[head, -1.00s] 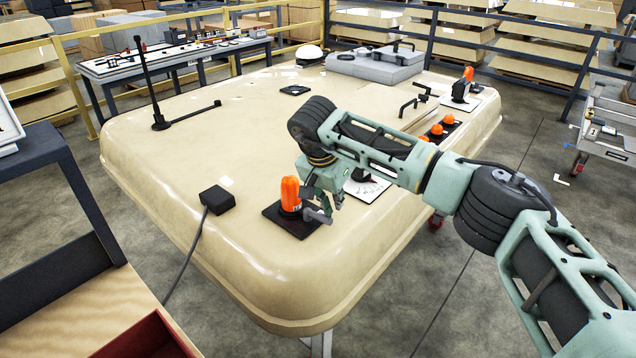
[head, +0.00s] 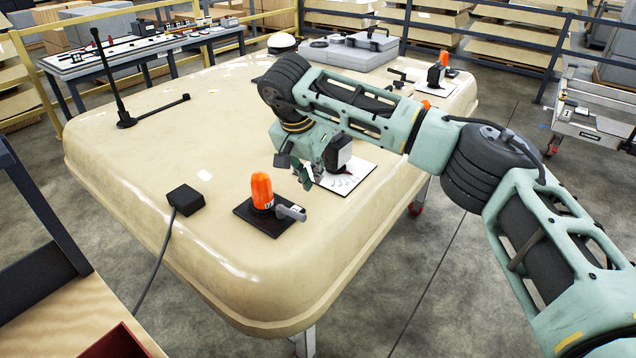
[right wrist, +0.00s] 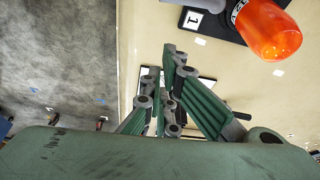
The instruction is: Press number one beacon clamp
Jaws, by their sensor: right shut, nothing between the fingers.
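An orange beacon (head: 262,190) stands upright on a black base plate (head: 258,222) near the front edge of the cream cab roof. Its grey clamp lever (head: 291,212) points right, away from the beacon. The right wrist view shows the beacon (right wrist: 268,28) at the top right, beside a white tag reading 1 (right wrist: 192,19). My right gripper (head: 307,180) is above the roof, behind and right of the beacon, apart from it and the lever. Its green fingers (right wrist: 172,75) are shut and empty. My left gripper is not in view.
A white plate with a dark fixture (head: 343,178) lies just beyond my right gripper. A black box (head: 185,199) with a cable sits left of the beacon. A dark antenna (head: 126,121) rises at the left. More orange beacons, one at the far right (head: 444,58), stand farther back.

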